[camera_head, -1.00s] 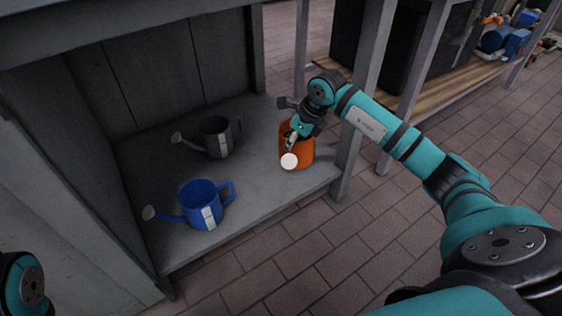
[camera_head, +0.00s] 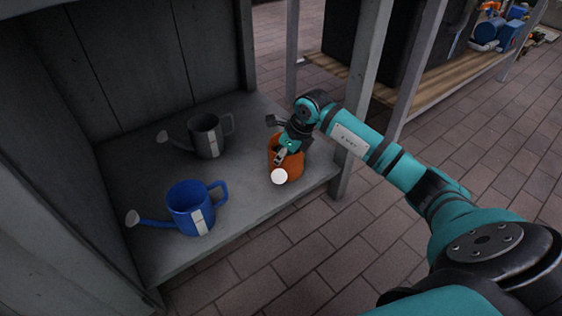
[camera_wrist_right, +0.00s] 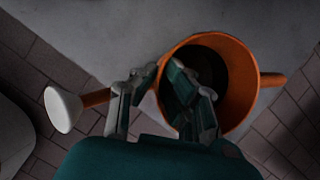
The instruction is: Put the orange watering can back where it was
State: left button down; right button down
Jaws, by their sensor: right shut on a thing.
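The orange watering can (camera_head: 290,166) is at the right front part of the grey shelf, its white spout head (camera_head: 278,176) toward the front. My right gripper (camera_head: 281,156) is shut on the can's near rim or wall, seen from above. In the right wrist view the orange can (camera_wrist_right: 241,85) shows its open top, with the white spout head (camera_wrist_right: 63,109) to the left, and my gripper fingers (camera_wrist_right: 165,95) straddle its left wall. I cannot tell whether the can's base touches the shelf. My left gripper is not in view.
A blue watering can (camera_head: 187,206) stands at the left front of the shelf (camera_head: 235,190). A dark grey watering can (camera_head: 206,140) stands behind it. A grey post (camera_head: 361,85) rises close to the right of the orange can.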

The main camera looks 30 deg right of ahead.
jog(key=shift+w+r, duration=0.1)
jog(key=shift+r, duration=0.05)
jog(key=c, duration=1.4)
grip_release()
jog(key=shift+f, duration=0.2)
